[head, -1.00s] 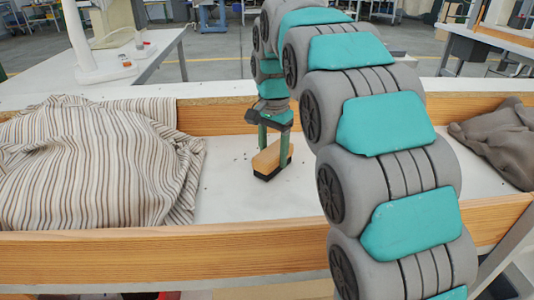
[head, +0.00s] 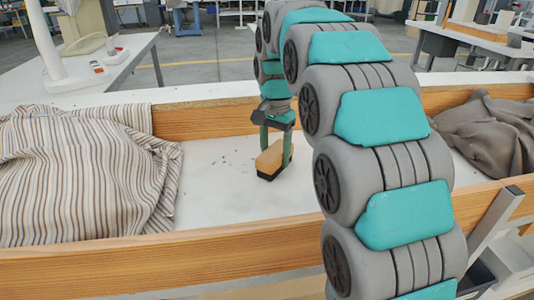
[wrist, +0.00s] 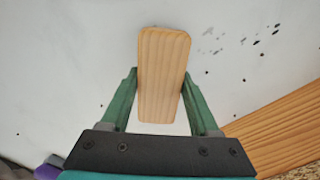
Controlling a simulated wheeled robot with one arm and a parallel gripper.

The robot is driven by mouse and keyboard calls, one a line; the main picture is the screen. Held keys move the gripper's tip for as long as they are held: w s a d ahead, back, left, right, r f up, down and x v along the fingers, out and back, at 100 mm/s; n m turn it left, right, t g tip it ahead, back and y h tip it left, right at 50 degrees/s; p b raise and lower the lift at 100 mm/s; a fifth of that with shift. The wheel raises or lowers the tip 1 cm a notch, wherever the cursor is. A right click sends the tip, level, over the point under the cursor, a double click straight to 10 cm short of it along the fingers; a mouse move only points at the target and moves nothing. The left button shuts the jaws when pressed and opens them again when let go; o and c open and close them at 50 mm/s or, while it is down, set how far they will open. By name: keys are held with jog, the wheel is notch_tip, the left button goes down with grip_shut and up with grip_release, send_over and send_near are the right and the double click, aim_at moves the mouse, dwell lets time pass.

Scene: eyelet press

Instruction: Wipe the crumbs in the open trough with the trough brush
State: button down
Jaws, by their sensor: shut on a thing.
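My gripper (head: 276,152) is shut on the wooden trough brush (head: 268,160), one finger on each long side. The brush has a pale wood top and a dark underside. It is at or just above the white trough floor; I cannot tell whether it touches. In the wrist view the brush (wrist: 163,75) points away from my gripper, and its bristles are hidden beneath. The open trough (head: 215,205) has a white floor and wooden side walls. Dark crumbs (head: 228,160) lie scattered left of the brush; in the wrist view crumbs (wrist: 243,41) show to its upper right.
A striped cloth (head: 80,175) fills the trough's left part. A dark brown cloth (head: 490,130) lies at the right end. The wooden front wall (head: 150,262) runs along the near side.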

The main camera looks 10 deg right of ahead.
jog(key=shift+d, duration=0.45)
jog(key=shift+w+f, duration=0.1)
jog(key=shift+w, duration=0.85)
jog(key=shift+s+a+r, duration=0.1)
jog(key=shift+a, duration=1.7)
jog(key=shift+s+a+r, duration=0.1)
jog(key=shift+a, duration=1.65)
jog(key=shift+s+a+f, duration=0.1)
jog(key=shift+a+f, duration=0.05)
jog(key=shift+a, duration=1.35)
jog(key=shift+s+a+f, duration=0.1)
jog(key=shift+a, duration=1.4)
jog(key=shift+s+a+f, duration=0.1)
jog(key=shift+a+f, duration=0.05)
jog(key=shift+a, duration=1.35)
jog(key=shift+s+a+r, duration=0.1)
jog(key=shift+a, duration=1.85)
jog(key=shift+a+r, duration=0.1)
jog(key=shift+a, duration=0.35)
jog(key=shift+w+r, duration=0.15)
jog(key=shift+w, duration=0.85)
jog(key=shift+w+d, duration=0.15)
jog(key=shift+d, duration=1.6)
jog(key=shift+d+f, duration=0.15)
jog(key=shift+d, duration=0.8)
jog(key=shift+d+f, duration=0.1)
jog(key=shift+d, duration=0.85)
